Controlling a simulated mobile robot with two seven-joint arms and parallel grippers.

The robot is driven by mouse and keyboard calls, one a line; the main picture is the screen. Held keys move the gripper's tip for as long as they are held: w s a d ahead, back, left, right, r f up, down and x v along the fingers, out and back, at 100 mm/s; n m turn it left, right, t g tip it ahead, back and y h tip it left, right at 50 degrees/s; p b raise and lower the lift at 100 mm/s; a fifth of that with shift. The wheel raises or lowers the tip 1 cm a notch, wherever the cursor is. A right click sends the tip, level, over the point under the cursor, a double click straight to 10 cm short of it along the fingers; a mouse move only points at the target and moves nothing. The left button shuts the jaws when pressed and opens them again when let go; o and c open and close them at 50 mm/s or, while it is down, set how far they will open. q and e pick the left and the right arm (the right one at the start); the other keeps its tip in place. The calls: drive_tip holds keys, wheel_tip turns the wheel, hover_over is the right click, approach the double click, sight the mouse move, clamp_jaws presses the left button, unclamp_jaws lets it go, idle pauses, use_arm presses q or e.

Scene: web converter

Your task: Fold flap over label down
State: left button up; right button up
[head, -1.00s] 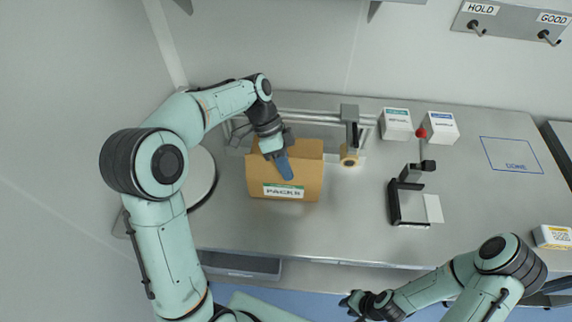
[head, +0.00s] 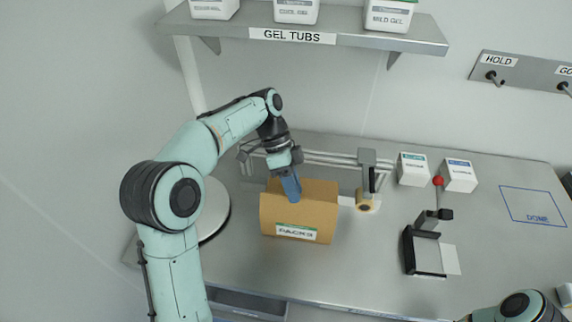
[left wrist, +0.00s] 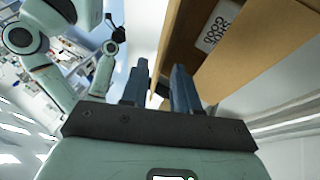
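A brown cardboard box (head: 318,217) stands on the steel bench in the head view. A white label with a green strip, reading PACKS (head: 296,232), is low on its near face. A tan panel rises at the back of its top. My left gripper (head: 291,188) points down at the box's top, its blue fingers over the near panel; contact is unclear. In the left wrist view its two fingers (left wrist: 160,88) are apart with nothing visible between them. Tan box panels (left wrist: 235,65) lie right of them, with a printed white item (left wrist: 217,25) between the panels. My right gripper is outside the head view; a small dark end in the left wrist view may be it.
A rail frame (head: 330,158) runs behind the box, with a roller holder (head: 366,190) to its right. Two white cartons (head: 412,168) and a black stand with a red knob (head: 425,240) are farther right. A GEL TUBS shelf (head: 360,38) hangs above.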

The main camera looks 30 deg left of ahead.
use_arm(q)
drive_tip(key=v, duration=0.7)
drive_tip(key=shift+a+r, duration=0.1)
